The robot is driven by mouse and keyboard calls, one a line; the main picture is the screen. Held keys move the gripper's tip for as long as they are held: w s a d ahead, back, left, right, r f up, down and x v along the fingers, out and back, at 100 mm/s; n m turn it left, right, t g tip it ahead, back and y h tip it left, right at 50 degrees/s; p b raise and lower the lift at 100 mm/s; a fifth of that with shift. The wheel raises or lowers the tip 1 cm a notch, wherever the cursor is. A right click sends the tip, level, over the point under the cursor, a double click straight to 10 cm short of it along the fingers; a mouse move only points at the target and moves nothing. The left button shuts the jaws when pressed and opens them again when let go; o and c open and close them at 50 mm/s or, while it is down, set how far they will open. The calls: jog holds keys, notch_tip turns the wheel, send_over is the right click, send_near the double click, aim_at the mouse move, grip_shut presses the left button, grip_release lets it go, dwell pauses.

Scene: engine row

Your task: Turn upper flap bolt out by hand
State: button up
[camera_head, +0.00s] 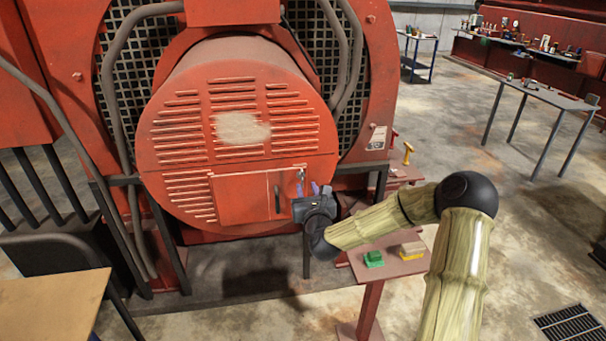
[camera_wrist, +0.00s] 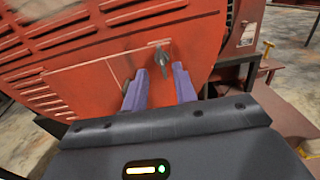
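The upper flap bolt (camera_head: 301,173) is a small grey metal piece at the upper right corner of the rectangular flap (camera_head: 242,202) on the round red engine cover. In the wrist view the bolt (camera_wrist: 163,57) stands out from the red face just ahead of my gripper (camera_wrist: 160,70). The two purple fingers are apart, one on each side of the bolt's lower end in the picture. I cannot tell whether they reach around it; no contact shows. In the head view my gripper (camera_head: 309,188) is just below the bolt. My wrist hides the flap's lower right area.
A yellow-handled item (camera_head: 407,153) stands right of the engine. A wooden tabletop (camera_head: 50,305) is at lower left. The floor at right is mostly clear.

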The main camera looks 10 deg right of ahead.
aim_at(303, 176)
jog(key=w+p, duration=0.2)
jog(key=w, duration=0.4)
jog(key=shift+w, duration=0.3)
jog(key=shift+c, duration=0.2)
grip_shut()
